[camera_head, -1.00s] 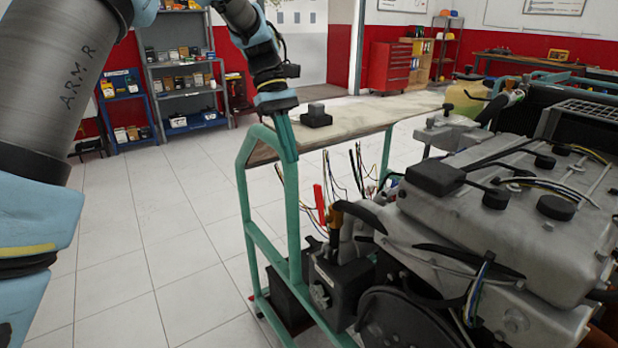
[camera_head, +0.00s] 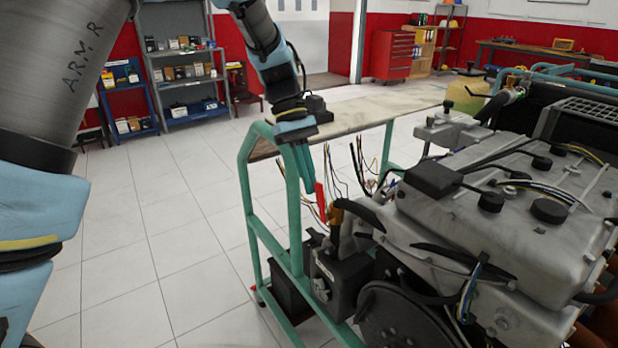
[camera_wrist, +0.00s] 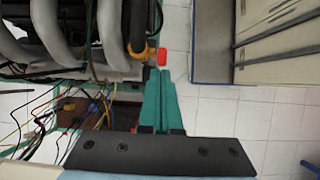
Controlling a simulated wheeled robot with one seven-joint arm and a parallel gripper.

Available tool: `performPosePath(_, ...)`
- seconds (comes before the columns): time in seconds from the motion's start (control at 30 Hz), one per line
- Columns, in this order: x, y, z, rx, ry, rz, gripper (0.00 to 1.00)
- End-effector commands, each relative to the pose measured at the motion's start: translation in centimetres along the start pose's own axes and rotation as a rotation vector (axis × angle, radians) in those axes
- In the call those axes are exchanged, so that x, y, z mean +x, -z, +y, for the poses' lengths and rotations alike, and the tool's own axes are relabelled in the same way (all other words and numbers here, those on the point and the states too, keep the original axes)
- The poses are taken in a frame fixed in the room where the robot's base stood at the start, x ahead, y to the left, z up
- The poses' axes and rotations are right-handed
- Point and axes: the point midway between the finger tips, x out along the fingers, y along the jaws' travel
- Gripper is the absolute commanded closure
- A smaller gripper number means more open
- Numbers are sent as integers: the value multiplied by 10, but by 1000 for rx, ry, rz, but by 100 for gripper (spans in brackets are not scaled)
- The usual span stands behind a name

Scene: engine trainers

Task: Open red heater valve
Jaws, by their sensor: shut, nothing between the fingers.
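The red heater valve handle (camera_head: 320,201) stands upright at the near-left side of the engine, beside an orange-brown fitting (camera_head: 335,217). In the wrist view the red handle (camera_wrist: 162,57) shows end-on as a small red block, joined to a yellow-orange body (camera_wrist: 142,51). My gripper (camera_head: 312,198) has teal fingers pointing down, with the tips close to the red handle's left side. In the wrist view my gripper (camera_wrist: 161,76) is shut and empty, its tips just below the red block in the picture. I cannot tell whether they touch it.
The engine (camera_head: 500,220) fills the right side. A teal frame (camera_head: 248,190) with a worktop (camera_head: 350,115) stands right behind and beside my gripper. Loose wires (camera_head: 362,165) hang near the valve. Tiled floor (camera_head: 150,240) is free on the left.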

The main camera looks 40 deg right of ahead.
Motion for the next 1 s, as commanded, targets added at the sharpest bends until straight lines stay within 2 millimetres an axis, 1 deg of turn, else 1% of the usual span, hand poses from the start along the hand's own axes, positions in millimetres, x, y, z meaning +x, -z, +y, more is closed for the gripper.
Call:
performPosePath(0.07,-2,-3,0,0,0,-1,100)
performPosePath(0.17,-6,-13,0,2,1,15,100)
performPosePath(0.27,-3,-19,0,3,2,83,100)
performPosePath(0.33,-3,-23,0,1,1,99,100)
performPosePath(0.73,1,-25,0,0,1,95,100)
performPosePath(1.0,-7,-29,0,0,1,94,100)
